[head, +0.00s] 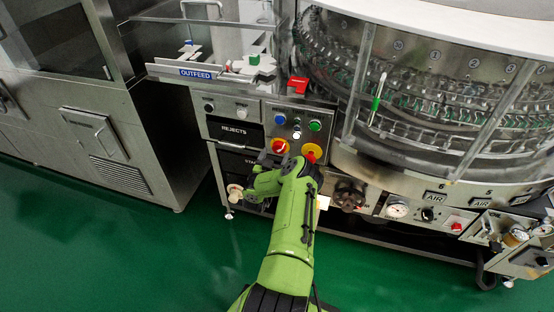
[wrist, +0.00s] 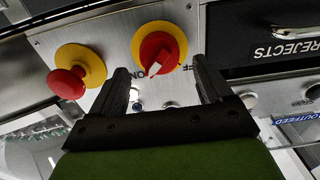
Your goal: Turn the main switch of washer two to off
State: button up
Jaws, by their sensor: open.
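The main switch (wrist: 158,48) is a red knob on a yellow disc, with a white pointer. In the wrist view, the pointer faces down toward the small ON lettering; part of an OFF label shows at the right. In the head view, the switch (head: 279,146) is on the steel panel just above my green wrist. My gripper (wrist: 159,66) is open and empty. Its dark fingers appear on either side of the switch's lower part in the wrist view; I cannot tell whether they touch it. No washer number is readable.
A red mushroom button (wrist: 68,83) on a yellow disc is close beside the left finger. Blue (head: 279,118) and green (head: 315,125) buttons are above the switch. The REJECTS drawer (head: 235,132) is left of it. Green floor lies clear in front.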

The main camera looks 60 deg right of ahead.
aim_at(276, 151)
jog(key=shift+w+d+b, duration=0.15)
jog(key=shift+d+b, duration=0.1)
jog(key=shift+d, duration=0.5)
jog(key=shift+w+d+b, duration=0.1)
jog(key=shift+d+b, duration=0.15)
jog(key=shift+d, duration=0.5)
jog(key=c, duration=1)
jog(key=shift+r+n+p, duration=0.1)
jog(key=shift+n+p, duration=0.3)
jog(key=shift+p, duration=0.1)
jog(key=n+p, duration=0.2)
jog(key=p, duration=0.1)
jog(key=shift+w+a+n, duration=0.1)
jog(key=shift+w+n, duration=0.05)
jog(key=shift+n, duration=0.25)
jog(key=n+p, duration=0.1)
jog(key=n, duration=0.3)
jog(key=shift+w+p, duration=0.1)
jog(key=shift+p, duration=0.2)
jog(key=n, duration=0.2)
jog(key=n+b, duration=0.1)
jog(key=n, duration=0.3)
jog(key=shift+f+b, duration=0.4)
jog(key=n+b, duration=0.3)
jog(key=n, duration=0.1)
jog(key=shift+n, duration=0.3)
